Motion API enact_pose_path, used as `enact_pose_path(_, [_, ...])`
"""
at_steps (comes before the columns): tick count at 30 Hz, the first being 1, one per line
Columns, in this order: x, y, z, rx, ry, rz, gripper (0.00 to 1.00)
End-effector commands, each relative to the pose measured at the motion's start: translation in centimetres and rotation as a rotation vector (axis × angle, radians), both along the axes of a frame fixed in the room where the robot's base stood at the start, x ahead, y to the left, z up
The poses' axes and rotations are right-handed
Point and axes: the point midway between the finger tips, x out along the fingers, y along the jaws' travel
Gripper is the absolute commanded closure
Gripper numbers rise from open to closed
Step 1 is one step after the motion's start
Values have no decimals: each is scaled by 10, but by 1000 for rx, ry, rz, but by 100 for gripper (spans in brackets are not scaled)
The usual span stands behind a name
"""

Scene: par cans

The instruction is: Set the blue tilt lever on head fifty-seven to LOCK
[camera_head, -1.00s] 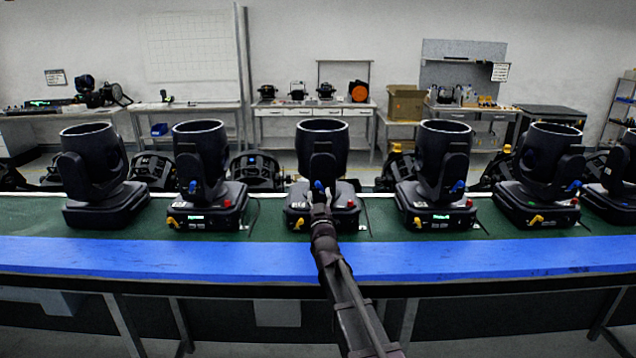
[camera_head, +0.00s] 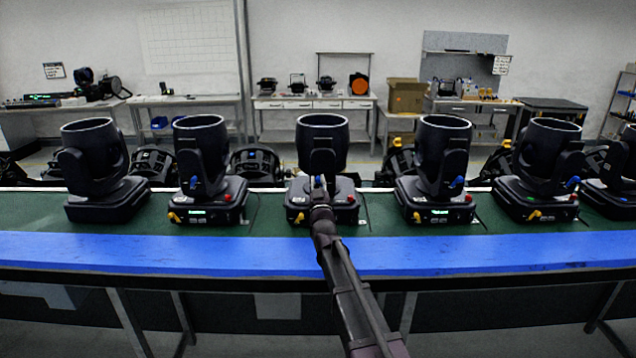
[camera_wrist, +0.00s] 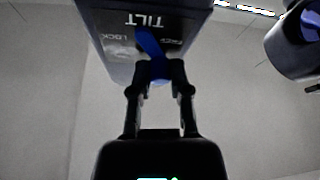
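The blue tilt lever (camera_head: 318,181) is on the middle moving head (camera_head: 322,140), whose number I cannot read. In the wrist view the lever (camera_wrist: 152,45) runs from the dark TILT plate (camera_wrist: 128,28) down between my fingertips. My gripper (camera_wrist: 160,74) appears shut on the lever's end, with a finger on each side. In the head view my gripper (camera_head: 319,192) reaches the front of this head.
Similar heads stand on both sides, including one at left (camera_head: 203,155) and one at right (camera_head: 442,155), each with a blue lever. They rest on a green bench top (camera_head: 270,222) with a blue front edge (camera_head: 200,252).

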Motion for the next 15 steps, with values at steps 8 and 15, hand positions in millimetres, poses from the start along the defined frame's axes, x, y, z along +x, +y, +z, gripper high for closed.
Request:
enact_pose_path(8, [0, 0, 0, 6, -1, -1, 100])
enact_pose_path(15, [1, -1, 2, 62, -3, 0, 100])
